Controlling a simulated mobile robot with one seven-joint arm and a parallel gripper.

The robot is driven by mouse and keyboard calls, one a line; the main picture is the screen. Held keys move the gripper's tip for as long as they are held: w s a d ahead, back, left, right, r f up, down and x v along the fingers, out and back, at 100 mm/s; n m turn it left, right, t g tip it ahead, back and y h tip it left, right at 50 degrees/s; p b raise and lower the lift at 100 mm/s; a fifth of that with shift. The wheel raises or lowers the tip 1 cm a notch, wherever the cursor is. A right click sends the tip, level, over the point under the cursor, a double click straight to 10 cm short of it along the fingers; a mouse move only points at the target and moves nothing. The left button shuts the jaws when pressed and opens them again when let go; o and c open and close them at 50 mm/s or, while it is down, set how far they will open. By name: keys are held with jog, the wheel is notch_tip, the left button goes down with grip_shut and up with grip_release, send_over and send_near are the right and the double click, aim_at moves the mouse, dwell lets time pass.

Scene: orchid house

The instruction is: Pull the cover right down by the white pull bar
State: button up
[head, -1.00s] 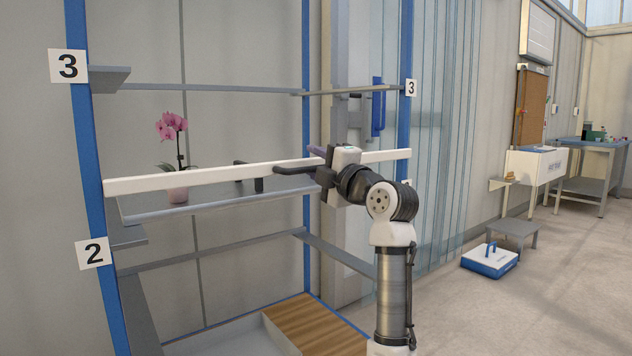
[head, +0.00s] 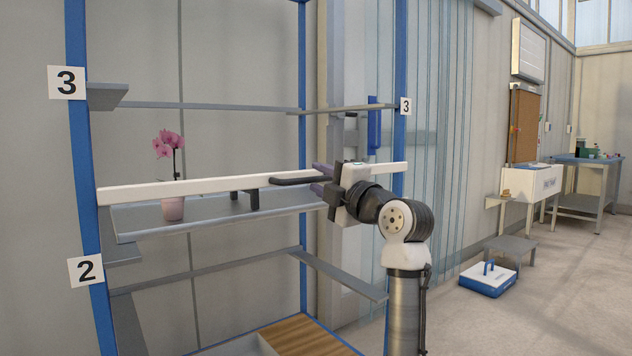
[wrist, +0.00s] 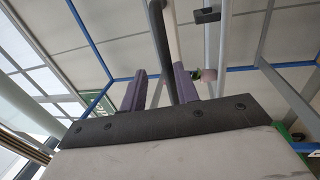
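The white pull bar (head: 200,188) runs across the front of the blue rack, between the "3" and "2" labels, in front of the orchid shelf. A black handle (head: 295,181) sticks out in front of it. My gripper (head: 322,180) is at this handle's right end, near the bar's right half. In the wrist view its two purple fingers (wrist: 160,88) stand apart. A dark rod (wrist: 160,35), likely the handle, runs between them, closer to the right finger, with a gap at the left one. I cannot make out the cover's sheet.
A pink orchid (head: 172,208) stands on the shelf (head: 140,228) behind the bar. Another shelf (head: 200,106) is above, and a wooden slatted surface (head: 300,335) is below. A blue-and-white box (head: 488,278) and grey step (head: 512,250) stand on the floor at right.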

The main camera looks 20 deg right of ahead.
jog(key=b+v, duration=0.3)
jog(key=v, duration=0.9)
jog(key=shift+s, duration=0.3)
dwell(0.4)
jog(key=shift+d, duration=0.1)
dwell(0.4)
